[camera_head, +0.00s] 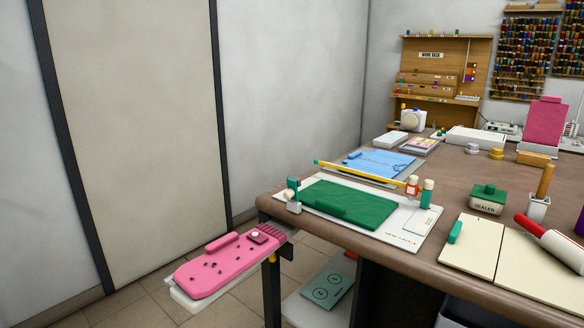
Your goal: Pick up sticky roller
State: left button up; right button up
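A roller with a red handle and a white cylinder (563,248), which looks like the sticky roller, lies at the right edge of the head view. It rests on or just over the cream boards on the brown table, its handle pointing up and left. The picture edge cuts off part of its white end. Neither my left nor my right gripper is in view.
The brown table (455,258) carries a green pad on a white board (385,236), cream boards (478,243), a green sealer block (488,200) and a wooden-handled tool (544,183). A pink padded board (215,265) juts out at the left. Tiled floor lies left of the table.

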aim_at(561, 247)
jog(key=z, duration=1.65)
